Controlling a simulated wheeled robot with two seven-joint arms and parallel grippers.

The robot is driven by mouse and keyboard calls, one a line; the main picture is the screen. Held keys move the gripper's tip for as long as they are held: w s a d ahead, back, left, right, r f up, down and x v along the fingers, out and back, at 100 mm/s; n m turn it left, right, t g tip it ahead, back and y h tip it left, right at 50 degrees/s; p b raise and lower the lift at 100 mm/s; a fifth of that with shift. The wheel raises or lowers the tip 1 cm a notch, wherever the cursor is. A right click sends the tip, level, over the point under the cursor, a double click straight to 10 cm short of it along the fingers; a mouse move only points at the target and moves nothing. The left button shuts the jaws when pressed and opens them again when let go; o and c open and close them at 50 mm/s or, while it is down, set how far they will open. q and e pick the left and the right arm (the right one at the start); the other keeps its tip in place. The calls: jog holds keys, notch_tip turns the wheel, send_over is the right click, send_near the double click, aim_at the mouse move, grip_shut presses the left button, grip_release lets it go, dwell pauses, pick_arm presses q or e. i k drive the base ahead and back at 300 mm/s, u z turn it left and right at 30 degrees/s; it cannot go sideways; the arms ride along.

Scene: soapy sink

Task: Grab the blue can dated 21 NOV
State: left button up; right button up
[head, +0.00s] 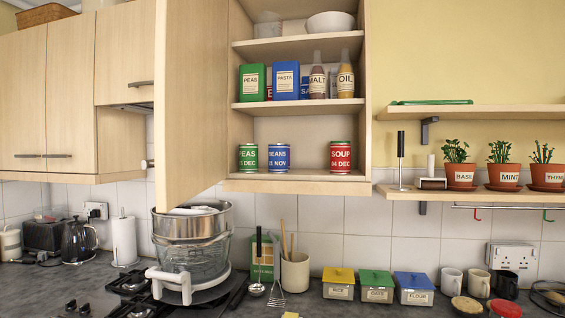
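A blue can (278,157) labelled BEANS stands upright on the bottom shelf of the open wall cupboard. Its date line seems to end in "1 NOV"; the first character is hard to read. A green PEAS can (248,157) with a DEC date stands close to its left. A red SOUP can (340,157) dated DEC stands apart, toward the right of the same shelf. Neither of my grippers is in view.
The open cupboard door (189,95) stands left of the cans. Boxes and bottles fill the middle shelf (298,104). A large glass-bowled appliance (192,240) stands below the door. The shelf between the blue and red cans is clear. Potted herbs (460,175) stand at right.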

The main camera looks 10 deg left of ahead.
aim_at(278, 153)
jog(key=u, duration=0.05)
jog(key=k, duration=1.25)
jog(key=z, duration=0.4)
jog(key=i, duration=0.55)
jog(key=z, duration=0.85)
jog(key=i, duration=0.9)
jog(key=u, duration=0.55)
jog(key=i, duration=0.75)
jog(key=u, duration=0.65)
